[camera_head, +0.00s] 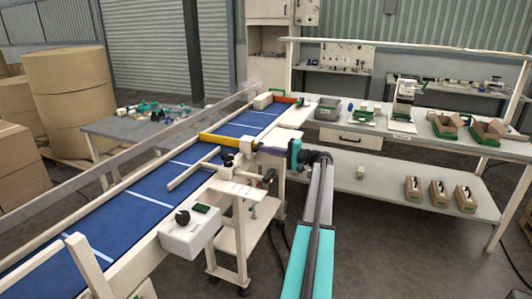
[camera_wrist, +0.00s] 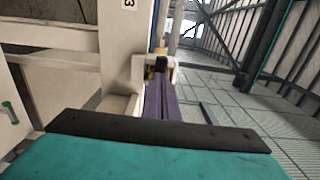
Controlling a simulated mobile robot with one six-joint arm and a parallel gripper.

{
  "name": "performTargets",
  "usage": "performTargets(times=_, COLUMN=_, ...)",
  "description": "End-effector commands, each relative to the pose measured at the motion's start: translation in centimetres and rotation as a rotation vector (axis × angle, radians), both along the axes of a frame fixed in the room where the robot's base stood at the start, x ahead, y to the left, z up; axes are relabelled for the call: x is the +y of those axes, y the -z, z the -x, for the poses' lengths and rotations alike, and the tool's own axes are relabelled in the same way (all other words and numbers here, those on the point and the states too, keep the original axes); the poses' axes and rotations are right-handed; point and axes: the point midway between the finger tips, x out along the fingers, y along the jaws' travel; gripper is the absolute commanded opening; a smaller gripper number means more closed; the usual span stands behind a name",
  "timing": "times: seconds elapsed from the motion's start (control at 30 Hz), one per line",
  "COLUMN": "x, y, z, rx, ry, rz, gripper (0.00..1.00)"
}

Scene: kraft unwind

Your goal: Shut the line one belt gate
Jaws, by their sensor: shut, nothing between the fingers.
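A yellow bar (camera_head: 222,140) lies across the blue belt (camera_head: 135,205) in the head view, its near end at a cream block (camera_head: 247,145) on the belt's right side. I cannot tell for certain whether this bar is the line one gate. My gripper (camera_head: 260,148) reaches in from the right, its tips close to that block; contact cannot be told. In the wrist view the narrow purple-grey fingers (camera_wrist: 160,85) are together and empty. They point at a white bracket (camera_wrist: 172,68) with a dark piece (camera_wrist: 161,64) near their tips.
A cream arm (camera_head: 190,171) lies over the belt nearer me. A control box (camera_head: 190,232) and a small stand (camera_head: 233,225) are beside the belt. An orange bar (camera_head: 284,99) is at the belt's far end. A workbench (camera_head: 400,140) stands right; open floor lies below right.

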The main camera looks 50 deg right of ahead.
Motion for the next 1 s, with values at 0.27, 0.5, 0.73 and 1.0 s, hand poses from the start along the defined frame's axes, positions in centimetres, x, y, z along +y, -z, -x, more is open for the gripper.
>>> performTargets(times=0.27, x=-0.8, y=0.3, z=2.9, rx=0.001, ry=-0.001, rz=0.0, gripper=0.0)
performTargets(times=0.5, x=-1.6, y=0.3, z=6.7, rx=0.001, ry=-0.001, rz=0.001, gripper=0.0)
performTargets(times=0.73, x=-2.3, y=0.2, z=9.9, rx=0.002, ry=-0.005, rz=0.0, gripper=0.0)
performTargets(times=1.0, x=-2.6, y=0.1, z=11.6, rx=0.002, ry=-0.007, rz=0.0, gripper=0.0)
